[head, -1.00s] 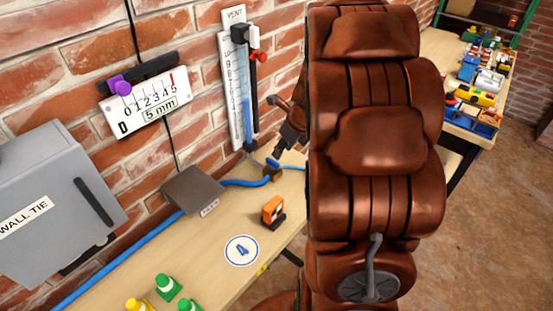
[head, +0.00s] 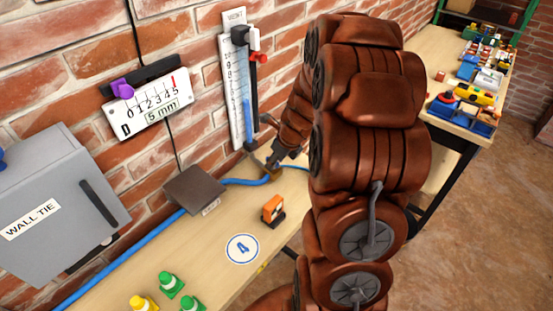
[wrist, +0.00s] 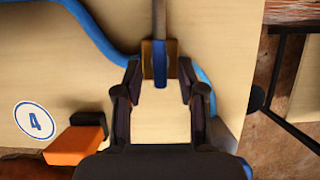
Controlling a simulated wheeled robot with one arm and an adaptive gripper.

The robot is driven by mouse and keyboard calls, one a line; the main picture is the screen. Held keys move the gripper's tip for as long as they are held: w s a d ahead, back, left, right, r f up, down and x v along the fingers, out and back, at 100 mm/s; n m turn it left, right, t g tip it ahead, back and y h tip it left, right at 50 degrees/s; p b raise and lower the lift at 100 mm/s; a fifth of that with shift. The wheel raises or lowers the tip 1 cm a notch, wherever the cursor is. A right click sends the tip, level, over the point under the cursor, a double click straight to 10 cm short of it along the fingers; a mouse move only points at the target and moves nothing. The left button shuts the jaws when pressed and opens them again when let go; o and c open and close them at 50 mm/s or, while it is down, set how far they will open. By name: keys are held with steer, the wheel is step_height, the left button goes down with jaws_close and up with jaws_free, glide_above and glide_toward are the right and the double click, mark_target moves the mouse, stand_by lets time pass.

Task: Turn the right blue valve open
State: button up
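The right blue valve has a brass-brown body on the bench and a blue lever handle (wrist: 160,68), which points toward my gripper in the wrist view. In the head view its brown body (head: 277,174) shows below my gripper (head: 275,160), and the blue handle is mostly hidden. In the wrist view my gripper (wrist: 160,74) is open, with one dark finger on each side of the handle. Gaps show between fingers and handle, so I see no contact. The blue hose (head: 243,182) runs into the valve from the left.
An orange block (head: 272,209) stands near the round 4 label (head: 242,249). The scaled vent tube (head: 236,95) rises on the brick wall close behind my gripper. Coloured cones (head: 171,284) stand at the front.

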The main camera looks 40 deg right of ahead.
steer(key=shift+c, duration=0.3)
jaws_close()
steer(key=shift+d, duration=0.15)
